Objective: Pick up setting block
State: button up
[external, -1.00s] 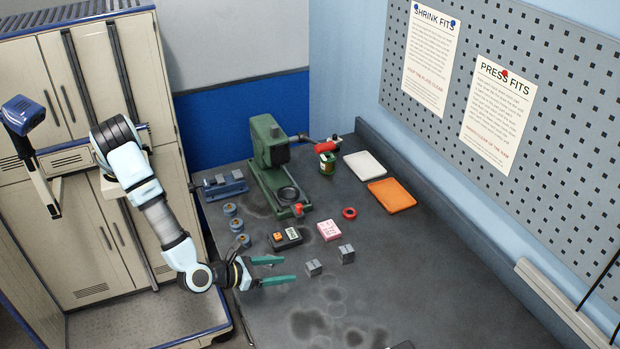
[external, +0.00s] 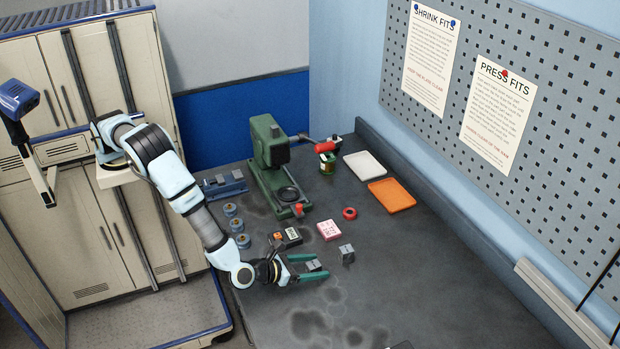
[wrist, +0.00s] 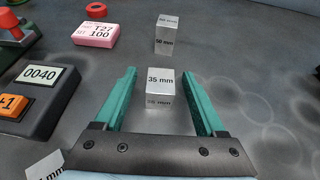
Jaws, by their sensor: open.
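The block marked 35 mm (wrist: 160,88) is between the two green fingers of my gripper (wrist: 162,85) in the wrist view, with a gap on each side. In the external view this block (external: 313,265) also shows between the fingers of my gripper (external: 318,266). My gripper is open and holds nothing. The other block, marked 50 mm (wrist: 167,36), stands farther ahead, beyond the fingertips; in the external view it (external: 347,253) is to the right.
A pink box (external: 329,230) and a dark device with a display reading 0040 (wrist: 40,77) are near the blocks. A green press (external: 268,150), red ring (external: 349,213), orange tray (external: 391,195) and white tray (external: 365,166) are farther back. The bench front is mostly clear.

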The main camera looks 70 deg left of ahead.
jog(key=shift+c, duration=0.4)
grip_shut()
dwell(0.4)
